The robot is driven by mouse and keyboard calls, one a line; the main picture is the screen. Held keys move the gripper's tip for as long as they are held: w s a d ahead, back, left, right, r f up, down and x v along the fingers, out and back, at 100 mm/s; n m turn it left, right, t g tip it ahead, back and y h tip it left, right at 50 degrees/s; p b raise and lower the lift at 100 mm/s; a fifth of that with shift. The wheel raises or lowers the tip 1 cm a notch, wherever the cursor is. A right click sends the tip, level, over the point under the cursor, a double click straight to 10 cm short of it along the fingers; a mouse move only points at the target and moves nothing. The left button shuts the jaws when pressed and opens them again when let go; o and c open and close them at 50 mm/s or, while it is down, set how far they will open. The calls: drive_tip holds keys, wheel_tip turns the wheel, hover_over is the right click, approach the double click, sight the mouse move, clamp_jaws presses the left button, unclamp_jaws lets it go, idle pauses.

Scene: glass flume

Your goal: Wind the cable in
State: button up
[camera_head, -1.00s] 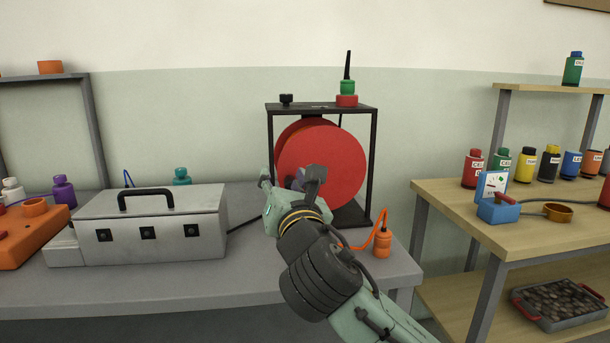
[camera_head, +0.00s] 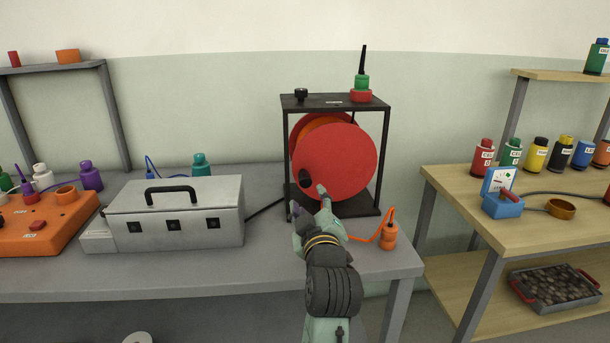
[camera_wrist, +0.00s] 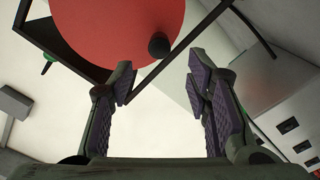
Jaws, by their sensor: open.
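The cable reel has a red disc (camera_head: 345,165) in a black open frame (camera_head: 386,150) on the grey bench. A black crank knob (camera_head: 306,179) sticks out near the disc's lower left edge. An orange cable (camera_head: 362,241) runs from low by the reel to an orange plug (camera_head: 388,235) at the bench's right end. My gripper (camera_head: 308,200) is open and empty, just below the knob. In the wrist view the knob (camera_wrist: 159,46) and red disc (camera_wrist: 115,25) lie beyond the spread fingertips (camera_wrist: 160,82), apart from both. The wound cable is mostly hidden behind the disc.
A grey metal case (camera_head: 175,215) with a black handle stands left of the reel, with a dark cable leading from it. An orange box (camera_head: 40,225) lies further left. A wooden table (camera_head: 470,200) with bottles stands right, across a gap.

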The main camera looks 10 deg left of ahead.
sight(305, 184)
drive_tip(key=p+x, duration=0.2)
drive_tip(key=x, duration=0.8)
drive_tip(key=shift+w, duration=0.2)
drive_tip(key=shift+a, duration=0.1)
clamp_jaws()
idle(0.4)
